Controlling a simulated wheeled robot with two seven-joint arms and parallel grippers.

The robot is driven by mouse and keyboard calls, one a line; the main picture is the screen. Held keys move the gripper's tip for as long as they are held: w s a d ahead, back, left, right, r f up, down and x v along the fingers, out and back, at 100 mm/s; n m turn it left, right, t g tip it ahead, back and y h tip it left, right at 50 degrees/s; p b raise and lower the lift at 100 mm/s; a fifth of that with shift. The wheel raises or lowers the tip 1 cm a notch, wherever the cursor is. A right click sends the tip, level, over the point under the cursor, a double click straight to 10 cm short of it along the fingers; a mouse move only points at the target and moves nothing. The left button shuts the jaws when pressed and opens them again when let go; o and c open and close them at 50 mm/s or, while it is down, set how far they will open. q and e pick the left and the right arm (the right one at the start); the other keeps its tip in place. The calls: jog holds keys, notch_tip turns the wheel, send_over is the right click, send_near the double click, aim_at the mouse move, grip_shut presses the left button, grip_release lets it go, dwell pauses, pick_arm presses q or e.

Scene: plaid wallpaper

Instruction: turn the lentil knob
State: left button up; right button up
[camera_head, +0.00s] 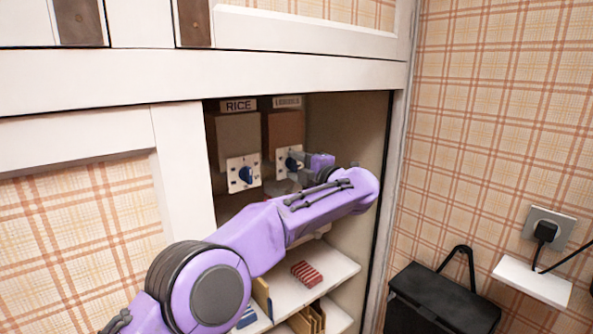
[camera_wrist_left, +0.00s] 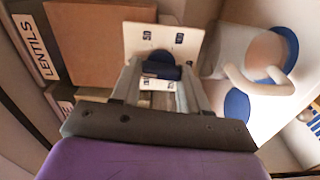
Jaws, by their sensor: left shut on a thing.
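The lentil dispenser is a brown box (camera_head: 283,128) in the cabinet recess, under a label that reads LENTILS in the left wrist view (camera_wrist_left: 36,48). Its blue knob (camera_head: 291,164) sits on a white marked plate (camera_head: 281,157); the knob also shows in the left wrist view (camera_wrist_left: 160,57). My left gripper (camera_head: 300,162) reaches in from the right side of the recess and is shut on this knob. In the left wrist view its fingers (camera_wrist_left: 160,75) are on either side of the knob. My right gripper is not in view.
The rice dispenser (camera_head: 234,137) with its own blue knob (camera_head: 245,174) is just to the left. A pale handled cup (camera_wrist_left: 240,50) is close beside the gripper. Shelves (camera_head: 335,268) with small packets lie below. A black bin (camera_head: 440,300) stands at the right.

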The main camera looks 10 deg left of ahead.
pick_arm(q)
jog(key=shift+f+n, duration=0.1)
jog(key=shift+n, duration=0.5)
jog(key=o, duration=1.1)
jog(key=shift+d, duration=0.1)
jog(key=shift+c, duration=0.2)
jog(key=shift+s+d+b, duration=0.25)
jog(key=shift+d+b, duration=0.1)
jog(key=shift+b, duration=0.1)
jog(key=b+v, duration=0.2)
jog(key=v, duration=0.7)
jog(key=shift+s+d, duration=0.25)
jog(key=shift+d, duration=0.05)
